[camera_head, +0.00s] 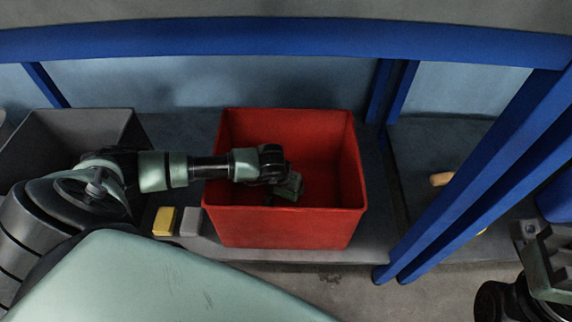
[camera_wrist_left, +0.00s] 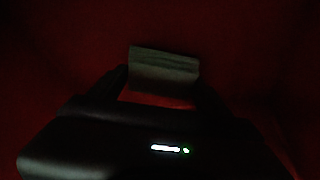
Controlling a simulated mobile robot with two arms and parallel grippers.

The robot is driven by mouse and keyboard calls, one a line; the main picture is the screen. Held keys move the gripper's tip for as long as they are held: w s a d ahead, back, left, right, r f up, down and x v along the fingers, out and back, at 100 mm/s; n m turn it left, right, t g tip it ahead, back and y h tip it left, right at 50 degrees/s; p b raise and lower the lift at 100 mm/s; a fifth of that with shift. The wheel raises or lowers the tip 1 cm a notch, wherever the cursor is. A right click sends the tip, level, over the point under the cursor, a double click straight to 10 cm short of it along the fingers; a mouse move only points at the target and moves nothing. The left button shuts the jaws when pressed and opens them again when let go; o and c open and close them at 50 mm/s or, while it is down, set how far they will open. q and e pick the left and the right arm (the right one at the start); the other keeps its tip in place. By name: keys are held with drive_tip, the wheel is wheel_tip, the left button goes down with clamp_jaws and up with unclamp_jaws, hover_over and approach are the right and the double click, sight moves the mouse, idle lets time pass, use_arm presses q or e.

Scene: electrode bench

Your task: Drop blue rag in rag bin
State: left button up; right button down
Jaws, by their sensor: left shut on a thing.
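The red bin (camera_head: 285,228), which I take as the rag bin, stands open on the lower shelf. My left arm reaches over its left wall, and my left gripper (camera_head: 287,190) is inside its mouth. In the left wrist view the gripper (camera_wrist_left: 163,85) is shut on a folded, layered piece, the blue rag (camera_wrist_left: 163,68). It looks grey-green in the dim red light. Dark red bin surface surrounds it there. In the head view the rag is hidden or cannot be told from the gripper. My right gripper (camera_head: 545,255) is at the lower right edge, partly cut off.
A grey bin (camera_head: 75,125) stands left of the red one. A yellow block (camera_head: 164,221) and a grey block (camera_head: 191,221) sit by the red bin's front left. Blue posts (camera_head: 480,180) rise on the right. A tan object (camera_head: 441,179) lies on the right shelf.

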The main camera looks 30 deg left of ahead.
use_arm(q)
drive_tip(key=shift+f, duration=0.6)
drive_tip(key=shift+r, duration=0.15)
drive_tip(key=shift+f, duration=0.25)
drive_tip(key=o, duration=1.3)
drive_tip(key=shift+r, duration=0.1)
